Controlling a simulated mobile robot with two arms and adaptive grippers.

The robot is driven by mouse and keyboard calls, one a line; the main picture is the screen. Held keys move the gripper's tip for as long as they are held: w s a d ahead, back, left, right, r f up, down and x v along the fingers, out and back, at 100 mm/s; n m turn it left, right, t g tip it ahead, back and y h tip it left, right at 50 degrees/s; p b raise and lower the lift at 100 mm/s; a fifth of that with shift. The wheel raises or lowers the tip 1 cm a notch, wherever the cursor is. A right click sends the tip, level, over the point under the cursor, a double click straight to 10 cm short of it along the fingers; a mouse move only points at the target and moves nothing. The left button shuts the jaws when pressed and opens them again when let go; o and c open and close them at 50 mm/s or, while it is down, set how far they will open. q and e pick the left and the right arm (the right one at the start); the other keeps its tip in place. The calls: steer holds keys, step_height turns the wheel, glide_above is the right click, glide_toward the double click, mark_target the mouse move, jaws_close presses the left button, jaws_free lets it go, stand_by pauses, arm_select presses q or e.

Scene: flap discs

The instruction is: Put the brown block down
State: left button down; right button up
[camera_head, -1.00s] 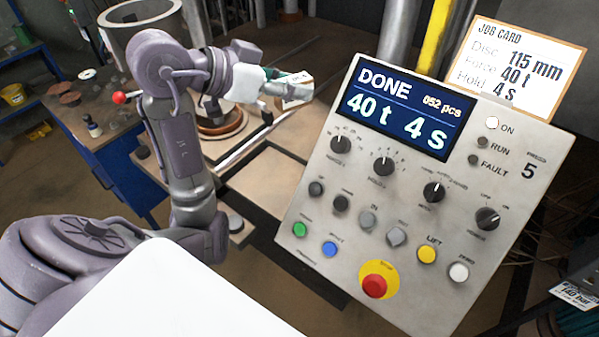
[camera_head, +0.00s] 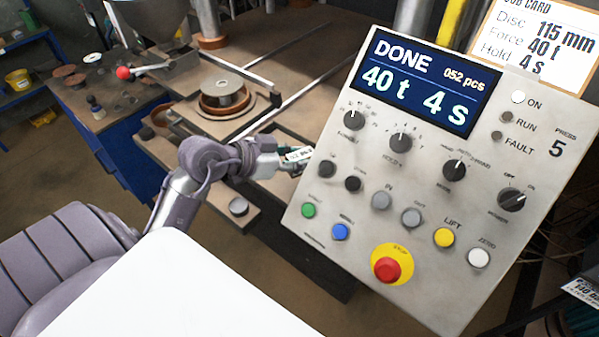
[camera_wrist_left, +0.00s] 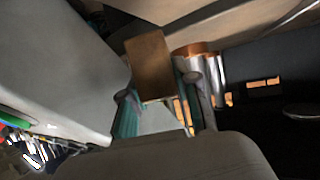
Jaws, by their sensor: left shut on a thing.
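My left gripper (camera_head: 284,160) is just left of the control panel in the head view. In the left wrist view, the brown block (camera_wrist_left: 149,58) sits between the teal fingers of my left gripper (camera_wrist_left: 160,104), which are shut on it. The block is held in the air, its flat brown face toward the wrist camera. In the head view a small pale piece with dark print shows at the fingertips, close to the panel's left edge; the brown face cannot be made out there. My right gripper is not in view.
The control panel (camera_head: 425,170) reads DONE, 40 t, 4 s and stands close on the right. Behind the gripper is the press table (camera_head: 290,60) with a round disc stack (camera_head: 224,95). A blue bench (camera_head: 118,130) with discs and a red-knobbed lever (camera_head: 125,73) stands left.

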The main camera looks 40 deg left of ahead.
mark_target(300, 174)
arm_select(q)
steer(key=shift+f, duration=2.45)
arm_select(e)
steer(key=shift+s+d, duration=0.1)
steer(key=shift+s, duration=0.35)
arm_select(q)
steer(key=shift+w, duration=0.1)
steer(key=c, duration=0.9)
jaws_free()
steer(key=shift+f, duration=0.1)
steer(key=shift+o, duration=0.2)
steer(key=b+v, duration=0.1)
steer(key=v, duration=1.1)
steer(key=shift+b, duration=0.35)
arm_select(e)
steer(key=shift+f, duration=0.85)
arm_select(q)
steer(key=shift+d, duration=0.1)
